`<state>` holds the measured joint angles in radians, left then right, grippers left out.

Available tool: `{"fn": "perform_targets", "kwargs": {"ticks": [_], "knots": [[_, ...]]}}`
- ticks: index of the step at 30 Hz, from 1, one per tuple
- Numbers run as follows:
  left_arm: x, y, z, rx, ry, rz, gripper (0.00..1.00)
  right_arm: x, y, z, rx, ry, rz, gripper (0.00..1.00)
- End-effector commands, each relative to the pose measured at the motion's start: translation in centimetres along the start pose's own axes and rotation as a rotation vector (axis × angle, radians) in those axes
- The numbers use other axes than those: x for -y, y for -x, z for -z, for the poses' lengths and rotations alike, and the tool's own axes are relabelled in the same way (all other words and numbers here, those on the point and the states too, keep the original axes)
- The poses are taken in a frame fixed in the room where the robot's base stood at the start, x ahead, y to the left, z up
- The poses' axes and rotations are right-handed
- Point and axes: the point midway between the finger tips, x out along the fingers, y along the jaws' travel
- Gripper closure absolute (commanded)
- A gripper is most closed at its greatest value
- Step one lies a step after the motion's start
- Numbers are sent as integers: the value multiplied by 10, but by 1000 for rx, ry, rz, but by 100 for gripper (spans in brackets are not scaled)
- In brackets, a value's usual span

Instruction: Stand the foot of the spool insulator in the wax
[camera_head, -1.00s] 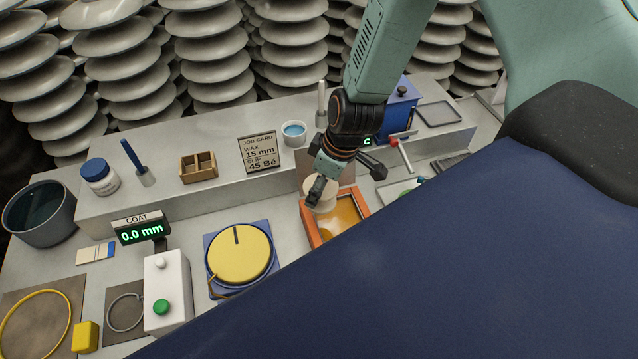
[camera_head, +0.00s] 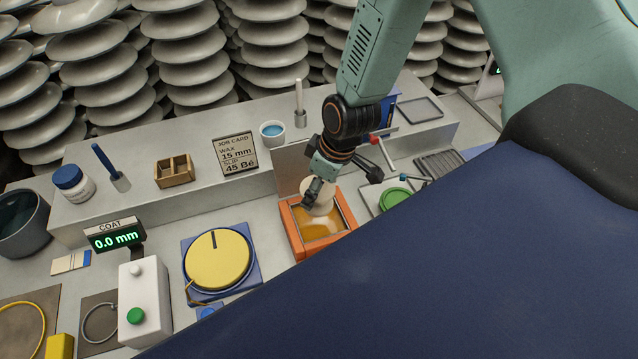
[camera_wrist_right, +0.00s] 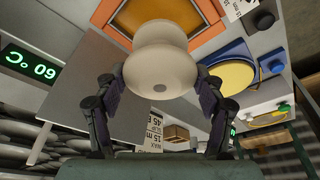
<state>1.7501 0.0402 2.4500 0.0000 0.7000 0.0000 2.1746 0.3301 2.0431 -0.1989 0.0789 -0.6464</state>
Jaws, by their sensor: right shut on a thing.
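The cream spool insulator (camera_head: 321,207) is in my right gripper (camera_head: 314,187), over the back part of the orange-framed wax pan (camera_head: 289,232). The amber wax (camera_head: 318,229) shows in front of it. I cannot tell whether its foot touches the wax. In the right wrist view my right gripper (camera_wrist_right: 160,95) has its fingers on both sides of the spool (camera_wrist_right: 162,62), shut on it. The wax (camera_wrist_right: 158,14) lies beyond the spool there. My left gripper is not in view.
Left of the pan is a yellow turntable (camera_head: 217,260) on a blue base. A green round thing (camera_head: 393,198) is to its right. Behind, a raised shelf bears the job card (camera_head: 236,154), a blue-filled cup (camera_head: 272,133) and a wooden box (camera_head: 175,170).

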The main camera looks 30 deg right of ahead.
Motion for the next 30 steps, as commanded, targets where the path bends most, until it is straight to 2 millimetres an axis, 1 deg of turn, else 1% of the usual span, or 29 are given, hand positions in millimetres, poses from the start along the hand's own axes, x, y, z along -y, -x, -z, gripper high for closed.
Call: {"fn": "perform_targets", "kwargs": {"ticks": [1, 21, 25, 30], "knots": [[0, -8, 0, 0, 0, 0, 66, -1, -7, -2, -2, -2, -1, 62], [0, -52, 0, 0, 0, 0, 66, -3, -49, -16, -2, -5, -1, 62], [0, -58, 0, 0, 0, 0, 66, -3, -55, -18, -2, -4, -1, 62], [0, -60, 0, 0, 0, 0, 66, -3, -57, -18, -2, -3, -1, 62]]}}
